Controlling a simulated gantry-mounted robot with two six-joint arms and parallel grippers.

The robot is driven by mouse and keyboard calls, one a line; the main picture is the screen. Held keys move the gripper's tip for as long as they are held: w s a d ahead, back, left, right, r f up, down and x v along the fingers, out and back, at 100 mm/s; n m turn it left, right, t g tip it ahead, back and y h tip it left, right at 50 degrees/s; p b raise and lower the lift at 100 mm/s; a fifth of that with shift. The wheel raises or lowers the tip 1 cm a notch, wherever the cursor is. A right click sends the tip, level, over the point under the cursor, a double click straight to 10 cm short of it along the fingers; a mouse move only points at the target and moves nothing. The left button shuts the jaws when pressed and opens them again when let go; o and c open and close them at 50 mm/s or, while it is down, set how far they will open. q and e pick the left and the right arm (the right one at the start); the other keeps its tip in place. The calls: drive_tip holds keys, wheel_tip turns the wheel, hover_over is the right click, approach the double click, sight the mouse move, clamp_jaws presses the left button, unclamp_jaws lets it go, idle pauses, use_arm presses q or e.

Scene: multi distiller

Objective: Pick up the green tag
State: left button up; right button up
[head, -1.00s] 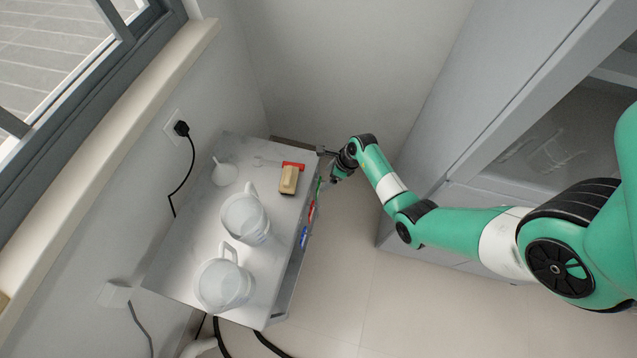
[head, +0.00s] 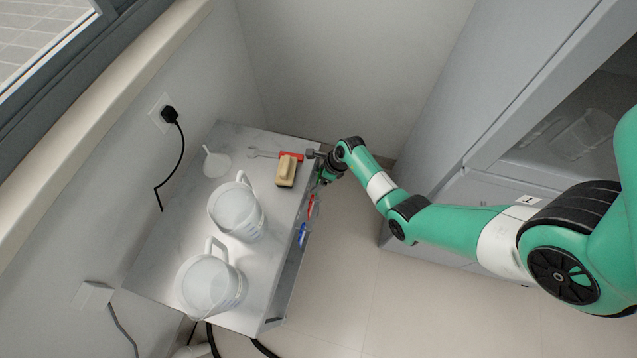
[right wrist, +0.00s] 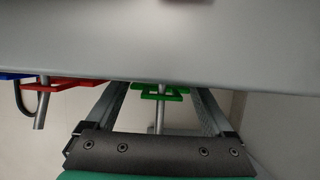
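The green tag (right wrist: 158,91) hangs on a metal rod just below the cabinet's top edge in the right wrist view. My right gripper (right wrist: 160,98) is open, with one finger on each side of the tag and a gap on both sides. In the head view my right gripper (head: 322,166) is at the right side of the cabinet, near its far end. There the gripper mostly hides the green tag. My left gripper is not in view.
A red tag (right wrist: 90,84) and a blue tag (right wrist: 15,76) hang left of the green one. The cabinet top (head: 262,255) carries two clear pitchers (head: 236,210) (head: 210,285), a tan block (head: 286,172) and a funnel (head: 216,164). A grey cabinet (head: 440,215) stands to the right.

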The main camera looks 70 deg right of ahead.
drive_tip(key=c, duration=1.1)
drive_tip(key=shift+r+p, duration=0.55)
drive_tip(key=shift+s+r+p, duration=0.1)
drive_tip(key=shift+r+p, duration=0.25)
drive_tip(key=shift+p, duration=0.1)
drive_tip(key=s+d+p, duration=0.1)
drive_tip(key=s+p, duration=0.3)
drive_tip(key=s, duration=0.4)
wheel_tip(320, 180, up, 13)
drive_tip(key=p, duration=0.8)
